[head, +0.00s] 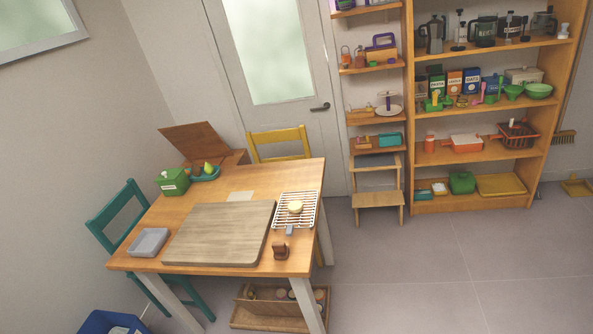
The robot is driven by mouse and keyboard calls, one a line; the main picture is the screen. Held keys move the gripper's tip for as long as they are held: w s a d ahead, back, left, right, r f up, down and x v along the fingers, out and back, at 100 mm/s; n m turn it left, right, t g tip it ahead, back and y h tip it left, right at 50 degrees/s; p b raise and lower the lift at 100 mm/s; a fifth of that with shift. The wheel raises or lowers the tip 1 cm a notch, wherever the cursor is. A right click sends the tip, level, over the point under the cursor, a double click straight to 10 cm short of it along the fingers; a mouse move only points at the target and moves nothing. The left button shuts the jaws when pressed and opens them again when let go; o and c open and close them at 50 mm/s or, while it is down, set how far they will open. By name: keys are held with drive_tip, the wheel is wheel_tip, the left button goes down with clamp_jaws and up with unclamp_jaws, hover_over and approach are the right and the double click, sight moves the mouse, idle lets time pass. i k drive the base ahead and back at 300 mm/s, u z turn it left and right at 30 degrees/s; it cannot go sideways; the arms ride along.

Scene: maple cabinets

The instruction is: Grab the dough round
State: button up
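A small pale yellow round piece, which looks like the dough round (295,207), lies on a white wire rack (307,222) on the right side of the wooden table (140,262). Nothing covers it from above. The rack has a grey-blue part at its near end. My gripper does not show in this view, so I cannot see its fingers.
A small brown object (281,251) stands near the front edge. A teal chair (118,212) and yellow chair (279,137) flank the table. Floor to the right (430,270) is clear.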

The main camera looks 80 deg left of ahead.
sight(295, 206)
drive_tip(key=u, duration=0.45)
drive_tip(key=i, duration=1.1)
drive_tip(key=u, duration=1.2)
drive_tip(key=i, duration=0.55)
drive_tip(key=u, duration=0.3)
drive_tip(key=k, duration=0.85)
drive_tip(key=u, duration=0.2)
drive_tip(key=i, duration=0.85)
drive_tip(key=z, duration=0.1)
